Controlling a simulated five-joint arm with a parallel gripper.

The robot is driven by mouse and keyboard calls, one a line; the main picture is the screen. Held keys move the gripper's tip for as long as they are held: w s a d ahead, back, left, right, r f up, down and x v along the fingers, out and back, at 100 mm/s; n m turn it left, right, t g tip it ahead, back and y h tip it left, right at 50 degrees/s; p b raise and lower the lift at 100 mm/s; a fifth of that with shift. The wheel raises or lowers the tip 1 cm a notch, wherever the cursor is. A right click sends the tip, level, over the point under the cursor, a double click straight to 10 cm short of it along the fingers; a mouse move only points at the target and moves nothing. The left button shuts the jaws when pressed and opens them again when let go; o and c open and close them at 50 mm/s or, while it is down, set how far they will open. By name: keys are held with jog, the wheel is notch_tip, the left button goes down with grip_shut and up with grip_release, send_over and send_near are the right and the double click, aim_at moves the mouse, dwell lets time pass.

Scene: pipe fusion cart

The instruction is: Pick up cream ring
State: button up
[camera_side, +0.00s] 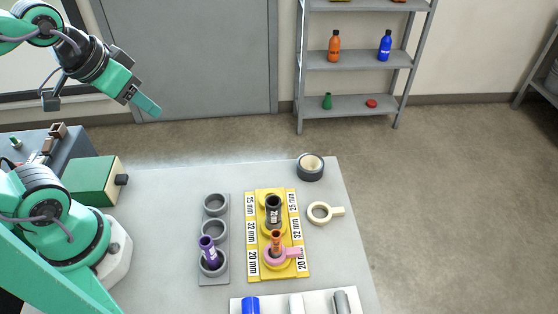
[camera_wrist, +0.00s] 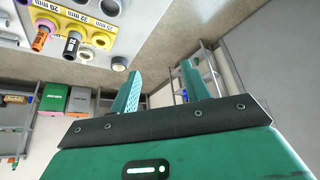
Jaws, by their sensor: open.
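The cream ring (camera_side: 320,213) lies flat on the grey table, right of the yellow board, with its short tab pointing right in the side view. My gripper (camera_side: 150,107) is high at the upper left, well away from the ring and above the table's far left side. In the wrist view my gripper (camera_wrist: 161,72) has its two green fingers spread apart with nothing between them.
The yellow board (camera_side: 254,210) holds a black fitting (camera_side: 273,211), an orange fitting (camera_side: 276,240) and a pink ring (camera_side: 291,252). A grey holder (camera_side: 222,272) with a purple fitting (camera_side: 206,246) stands left. A dark tape roll (camera_side: 310,168) sits behind the ring. Table right of the ring is clear.

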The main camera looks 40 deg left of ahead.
jog(key=shift+w+r, duration=0.1)
jog(key=shift+w, duration=0.05)
jog(key=shift+c, duration=0.2)
jog(key=m+g, duration=0.6)
jog(key=m, duration=0.3)
send_over(339, 209)
notch_tip(339, 209, down, 17)
jog(key=shift+r, duration=0.1)
jog(key=shift+f, duration=1.35)
jog(key=shift+f, duration=0.1)
